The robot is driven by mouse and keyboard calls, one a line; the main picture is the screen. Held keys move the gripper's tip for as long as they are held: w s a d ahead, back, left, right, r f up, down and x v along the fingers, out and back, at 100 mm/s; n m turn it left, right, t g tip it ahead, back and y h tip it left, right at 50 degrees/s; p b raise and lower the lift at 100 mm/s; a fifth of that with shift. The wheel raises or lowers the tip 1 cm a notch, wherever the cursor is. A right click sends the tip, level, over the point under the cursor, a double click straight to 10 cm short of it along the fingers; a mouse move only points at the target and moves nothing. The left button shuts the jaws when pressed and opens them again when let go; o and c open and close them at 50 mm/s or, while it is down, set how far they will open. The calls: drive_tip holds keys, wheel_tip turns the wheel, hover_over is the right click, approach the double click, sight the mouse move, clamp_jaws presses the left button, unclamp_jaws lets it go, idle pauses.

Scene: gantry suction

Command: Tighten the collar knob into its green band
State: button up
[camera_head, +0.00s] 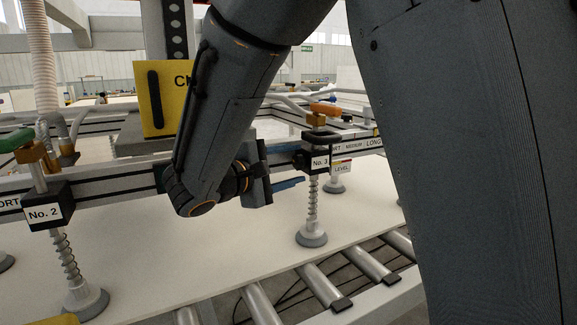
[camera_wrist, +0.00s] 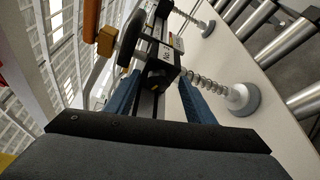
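A black block labelled No. 3 (camera_head: 308,161) sits on the rail in the head view; it also shows in the wrist view (camera_wrist: 161,68). A dark disc-shaped knob (camera_head: 320,137) is above it, below an orange handle (camera_head: 325,109). The disc also shows in the wrist view (camera_wrist: 131,40), nearly edge-on. A LEVEL label (camera_head: 342,168) is beside the block; I cannot make out a green band. My gripper (camera_head: 301,181) is left of the block. In the wrist view its blue fingers (camera_wrist: 160,82) are apart with the block beyond them, and nothing is visibly held.
A spring-mounted suction cup (camera_head: 312,237) hangs below No. 3 on the white panel (camera_head: 200,250). A No. 2 unit (camera_head: 45,213) with a green handle (camera_head: 17,139) is at left. Rollers (camera_head: 322,285) lie in front. A yellow box (camera_head: 160,100) stands behind my arm.

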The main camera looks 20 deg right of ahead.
drive_tip(key=shift+a, duration=0.1)
drive_tip(key=f+v, duration=0.1)
drive_tip(key=v, duration=0.6)
drive_tip(key=shift+s+a+r+b, duration=0.2)
drive_tip(key=shift+a+r+b, duration=0.15)
drive_tip(key=shift+r, duration=0.2)
drive_tip(key=shift+d, duration=0.1)
drive_tip(key=shift+w+d+f+n+g+y+p, duration=0.2)
drive_tip(key=shift+w+d+n+p, duration=0.6)
drive_tip(key=shift+p, duration=0.8)
drive_tip(key=shift+w+d+n+g+y+p, duration=0.1)
drive_tip(key=shift+w+d+n+g+p, duration=0.5)
drive_tip(key=shift+d+p, duration=0.85)
drive_tip(key=shift+w+d+f+n+y+p, duration=0.1)
drive_tip(key=shift+w+d+n+p, duration=0.3)
drive_tip(key=shift+w+d+p, duration=0.95)
drive_tip(key=shift+s+a+r+p, duration=0.1)
drive_tip(key=shift+s+a+p, duration=0.25)
drive_tip(key=shift+s+a, duration=0.1)
